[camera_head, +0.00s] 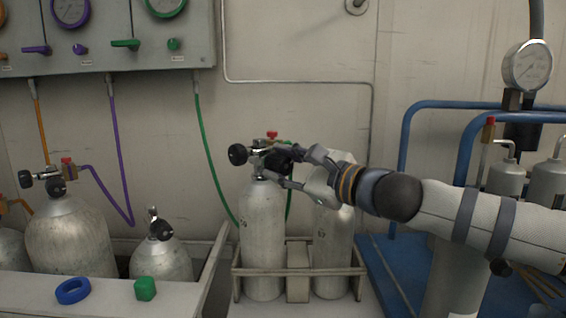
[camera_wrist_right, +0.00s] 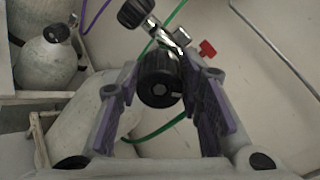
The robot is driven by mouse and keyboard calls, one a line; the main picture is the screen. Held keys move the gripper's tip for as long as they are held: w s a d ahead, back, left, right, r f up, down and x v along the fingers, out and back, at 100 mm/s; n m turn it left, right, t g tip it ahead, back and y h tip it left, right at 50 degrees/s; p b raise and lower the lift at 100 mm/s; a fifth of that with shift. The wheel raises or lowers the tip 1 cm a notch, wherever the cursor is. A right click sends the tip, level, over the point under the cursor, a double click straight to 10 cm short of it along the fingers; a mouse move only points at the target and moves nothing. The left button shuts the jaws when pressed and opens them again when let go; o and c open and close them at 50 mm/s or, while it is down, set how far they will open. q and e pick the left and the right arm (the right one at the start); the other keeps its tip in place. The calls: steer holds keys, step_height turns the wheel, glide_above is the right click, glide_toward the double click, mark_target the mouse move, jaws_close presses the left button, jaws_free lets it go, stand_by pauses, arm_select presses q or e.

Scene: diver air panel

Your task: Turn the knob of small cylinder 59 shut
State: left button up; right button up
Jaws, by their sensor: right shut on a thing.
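Two small grey cylinders stand upright in a rack. The left cylinder (camera_head: 263,235) carries a chrome valve with a black knob (camera_head: 238,154) on its left and a red cap (camera_head: 271,135) on top. Another black knob (camera_head: 279,159) on its right side is between the fingers of my right gripper (camera_head: 282,168). In the right wrist view this knob (camera_wrist_right: 160,82) sits between the purple-edged fingers (camera_wrist_right: 163,95), which are shut on it. The right cylinder (camera_head: 333,245) is partly behind my gripper. The cylinder numbers are too small to read. My left gripper is out of view.
A gauge panel (camera_head: 110,58) hangs at upper left, with orange, purple and green hoses. Blue pipe rails (camera_head: 408,150) stand at right.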

steer(key=m+p, duration=0.1)
steer(key=m, duration=0.2)
steer(key=shift+r+m, duration=0.1)
steer(key=shift+m, duration=0.2)
steer(key=shift+m+p, duration=0.35)
steer(key=shift+m, duration=1.45)
steer(key=o, duration=1.2)
steer(key=shift+c, duration=0.2)
steer(key=v, duration=1.2)
